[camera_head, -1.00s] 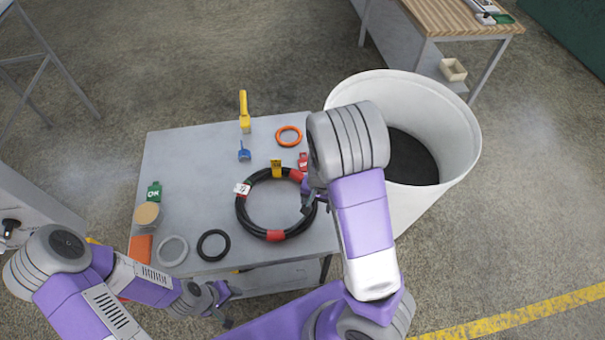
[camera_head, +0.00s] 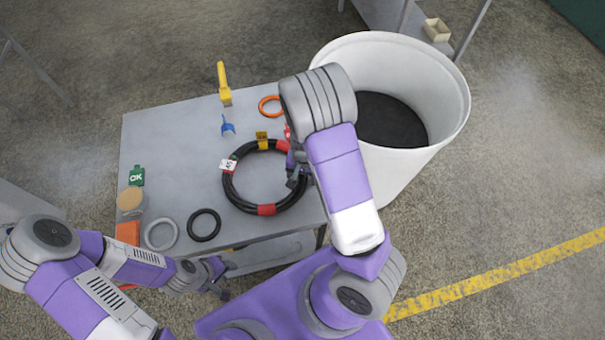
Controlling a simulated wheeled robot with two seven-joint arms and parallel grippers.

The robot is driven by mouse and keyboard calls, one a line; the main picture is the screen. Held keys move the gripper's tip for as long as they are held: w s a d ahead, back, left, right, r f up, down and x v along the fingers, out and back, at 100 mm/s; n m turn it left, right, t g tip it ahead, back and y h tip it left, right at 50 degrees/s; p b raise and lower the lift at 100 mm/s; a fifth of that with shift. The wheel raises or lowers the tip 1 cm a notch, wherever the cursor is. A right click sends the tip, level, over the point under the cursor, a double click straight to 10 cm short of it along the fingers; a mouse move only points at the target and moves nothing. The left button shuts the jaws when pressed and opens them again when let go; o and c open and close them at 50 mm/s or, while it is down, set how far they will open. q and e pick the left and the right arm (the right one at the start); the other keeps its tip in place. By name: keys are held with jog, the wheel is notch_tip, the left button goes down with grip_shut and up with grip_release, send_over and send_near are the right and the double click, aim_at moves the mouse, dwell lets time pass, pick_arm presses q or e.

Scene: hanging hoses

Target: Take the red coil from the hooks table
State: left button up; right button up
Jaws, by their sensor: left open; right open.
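My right gripper (camera_head: 294,180) is at the coil's right side, open and partly hidden by my own arm. I cannot tell whether it touches the coil. My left gripper (camera_head: 222,287) is open and empty in front of the table's near edge, apart from the coil.
A white bin (camera_head: 440,125) stands close to the table's right side. An orange ring (camera_head: 270,105), grey ring (camera_head: 161,234), black ring (camera_head: 204,225), yellow-handled tool (camera_head: 224,85), blue piece (camera_head: 228,127) and green OK piece (camera_head: 136,175) lie on the table.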

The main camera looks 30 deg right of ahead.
grip_shut()
dwell(0.7)
dwell(0.9)
jog(key=shift+w+r, duration=0.1)
dwell(0.6)
